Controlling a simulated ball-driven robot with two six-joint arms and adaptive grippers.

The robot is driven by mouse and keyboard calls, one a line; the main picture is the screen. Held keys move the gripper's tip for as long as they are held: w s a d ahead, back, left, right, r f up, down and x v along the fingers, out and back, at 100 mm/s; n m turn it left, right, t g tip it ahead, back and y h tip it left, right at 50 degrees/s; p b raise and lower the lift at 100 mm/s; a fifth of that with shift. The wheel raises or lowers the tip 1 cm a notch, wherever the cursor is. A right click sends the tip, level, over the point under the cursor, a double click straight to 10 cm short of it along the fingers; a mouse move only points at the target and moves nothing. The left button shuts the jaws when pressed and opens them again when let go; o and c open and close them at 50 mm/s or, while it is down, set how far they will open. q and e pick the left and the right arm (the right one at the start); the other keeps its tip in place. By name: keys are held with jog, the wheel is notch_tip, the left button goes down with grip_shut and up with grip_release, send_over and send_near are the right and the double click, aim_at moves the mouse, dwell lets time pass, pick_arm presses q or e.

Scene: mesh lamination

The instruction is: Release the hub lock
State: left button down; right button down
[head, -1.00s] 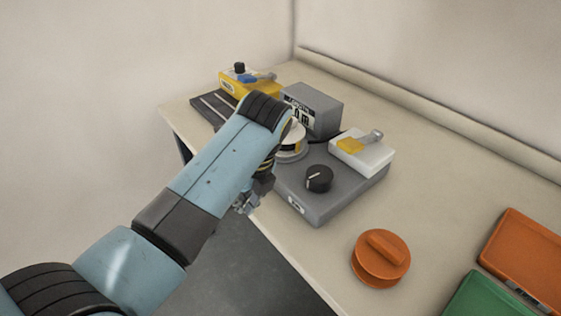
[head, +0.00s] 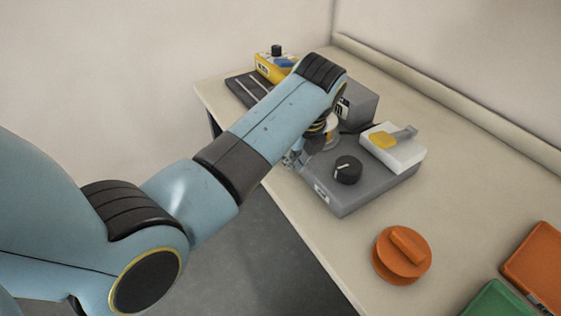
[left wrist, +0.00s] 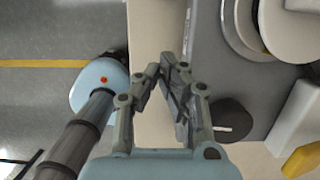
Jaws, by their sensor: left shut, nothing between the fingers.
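The grey machine (head: 375,192) stands on the bench and carries a black knob (head: 348,170), a whitish round hub or reel (head: 332,132) and a white block (head: 409,153) with a yellow-and-grey lever (head: 384,140). I cannot tell which part is the hub lock. My left gripper (head: 293,158) is low beside the machine's left edge, and my forearm partly hides the hub. In the left wrist view my left gripper (left wrist: 167,66) is shut and empty, beside the machine's edge. The knob (left wrist: 232,120) and hub (left wrist: 245,28) lie to its right. My right gripper is out of view.
A grey box with a display (head: 358,102) stands behind the hub, partly hidden by my arm. A yellow device (head: 275,66) and dark tray (head: 244,88) are farther back. An orange round knob-like piece (head: 402,255), an orange case (head: 537,262) and a green case (head: 497,302) are nearer.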

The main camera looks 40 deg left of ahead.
aim_at(278, 169)
pick_arm(q)
jog(key=b+x, duration=0.1)
jog(key=x, duration=0.5)
jog(key=shift+w+a+r, duration=0.2)
jog(key=shift+w+a, duration=0.05)
jog(key=shift+a, duration=0.35)
jog(key=shift+w+a+r, duration=0.15)
jog(key=shift+w+a, duration=0.1)
jog(key=shift+a, duration=0.4)
jog(key=shift+w+a+p, duration=0.25)
jog(key=shift+a+p, duration=0.05)
jog(key=shift+a, duration=0.3)
jog(key=a, duration=0.1)
jog(key=w+a, duration=0.1)
jog(key=a+p, duration=0.1)
jog(key=a, duration=0.1)
jog(key=shift+w+a, duration=0.1)
jog(key=shift+w, duration=0.25)
jog(key=shift+w+a, duration=0.15)
jog(key=shift+a, duration=0.15)
